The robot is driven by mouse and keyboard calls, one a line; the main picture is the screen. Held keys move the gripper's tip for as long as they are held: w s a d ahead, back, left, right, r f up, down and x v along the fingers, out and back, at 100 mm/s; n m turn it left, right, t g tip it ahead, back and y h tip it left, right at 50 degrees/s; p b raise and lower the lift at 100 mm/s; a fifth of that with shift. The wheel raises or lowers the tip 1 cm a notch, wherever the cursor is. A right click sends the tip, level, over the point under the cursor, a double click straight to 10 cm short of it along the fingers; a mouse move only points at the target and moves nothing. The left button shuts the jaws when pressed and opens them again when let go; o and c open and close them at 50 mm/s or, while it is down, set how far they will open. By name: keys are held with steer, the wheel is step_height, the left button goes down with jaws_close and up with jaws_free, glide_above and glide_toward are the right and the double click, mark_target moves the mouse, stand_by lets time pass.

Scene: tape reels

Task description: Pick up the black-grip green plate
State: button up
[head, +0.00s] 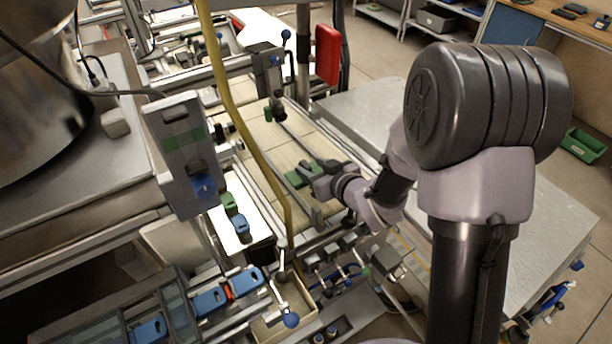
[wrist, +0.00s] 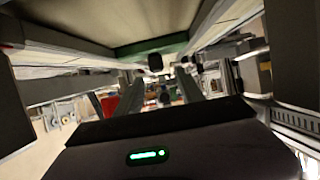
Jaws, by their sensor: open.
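A green plate (head: 298,176) shows in the head view at the tip of my gripper (head: 308,174), partly hidden by it. In the wrist view a flat plate with a green edge (wrist: 175,42) spans the upper middle, and a small black grip (wrist: 155,62) hangs at its near edge. My gripper's two grey fingers (wrist: 160,86) are apart, one on each side below the black grip, with nothing clearly held between them. Whether either finger touches the grip or plate cannot be told.
A yellow hose (head: 232,110) hangs left of my gripper. A grey panel with green and blue parts (head: 180,155) stands further left. Metal rails surround the work area. A red box (head: 327,55) stands behind, and a grey flat surface (head: 365,105) lies to the right.

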mark_target(305, 164)
steer(key=x, duration=0.4)
steer(key=shift+w+f+b, duration=0.25)
steer(key=shift+f+b, duration=0.15)
steer(key=shift+r, duration=0.1)
jaws_close()
